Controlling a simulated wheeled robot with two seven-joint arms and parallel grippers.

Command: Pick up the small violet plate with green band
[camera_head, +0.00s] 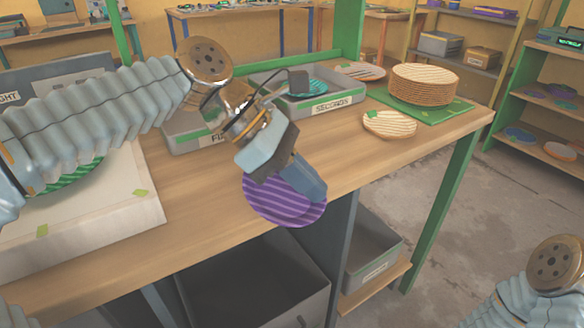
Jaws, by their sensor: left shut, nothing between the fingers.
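A violet striped plate (277,209) lies at the front edge of the wooden table, and its near side seems to reach past the edge. A green band on it does not show from here. My left gripper (314,192) is over the plate, pointing down toward its right side, and hides its upper right part. The fingers are shut with nothing between them. Whether the fingertips touch the plate I cannot tell. Of my right arm only a wrist part shows at the lower right; its gripper is out of view.
A grey bin labelled "SECONDS" (333,104) holds a teal plate. A stack of tan plates (424,84) stands on a green mat, with a single tan plate (389,124) before it. A pale press base (110,208) is at left. Grey bins (255,285) sit below the table.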

